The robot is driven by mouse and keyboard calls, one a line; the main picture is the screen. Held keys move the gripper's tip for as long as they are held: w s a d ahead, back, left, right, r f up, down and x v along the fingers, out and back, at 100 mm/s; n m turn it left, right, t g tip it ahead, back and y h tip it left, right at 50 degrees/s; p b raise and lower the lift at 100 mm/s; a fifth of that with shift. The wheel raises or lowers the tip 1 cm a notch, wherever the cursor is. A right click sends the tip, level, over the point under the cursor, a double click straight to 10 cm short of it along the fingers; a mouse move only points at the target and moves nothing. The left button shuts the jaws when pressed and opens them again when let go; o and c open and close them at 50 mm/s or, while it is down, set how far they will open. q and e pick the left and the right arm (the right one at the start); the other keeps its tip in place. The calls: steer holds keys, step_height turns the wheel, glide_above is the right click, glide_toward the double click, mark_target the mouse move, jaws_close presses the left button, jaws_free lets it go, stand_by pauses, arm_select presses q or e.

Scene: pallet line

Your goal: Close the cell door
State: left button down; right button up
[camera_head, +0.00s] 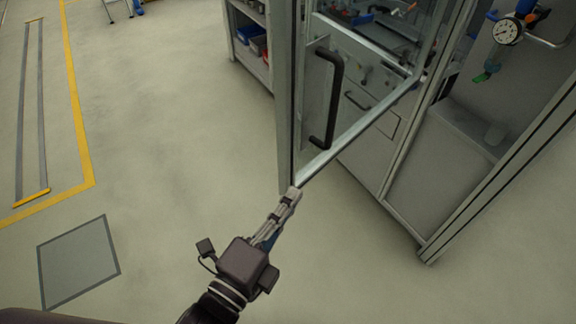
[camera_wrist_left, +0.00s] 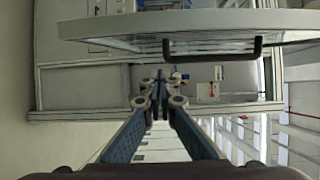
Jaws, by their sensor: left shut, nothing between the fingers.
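The cell door (camera_head: 310,148) is a framed clear panel with a black bar handle (camera_head: 328,98). It stands open, swung out from the cell frame (camera_head: 437,237). My left gripper (camera_head: 294,193) is shut and empty, with its fingertips at the lower outer corner of the door in the head view. I cannot tell whether they touch it. In the left wrist view the shut fingers (camera_wrist_left: 160,82) point ahead, below the door's black handle (camera_wrist_left: 212,48) in the picture. My right gripper is in neither view.
Shelves with bins (camera_head: 257,45) stand behind the door. A pressure gauge (camera_head: 508,31) hangs at the upper right. A grey floor plate (camera_head: 78,262) and yellow floor lines (camera_head: 75,95) lie to the left. The floor left of the door is clear.

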mark_target(288, 170)
arm_select(q)
steer(key=shift+w+a, duration=0.2)
steer(key=shift+w, duration=1.65)
steer(key=shift+w+a, duration=0.15)
steer(key=shift+w, duration=1.65)
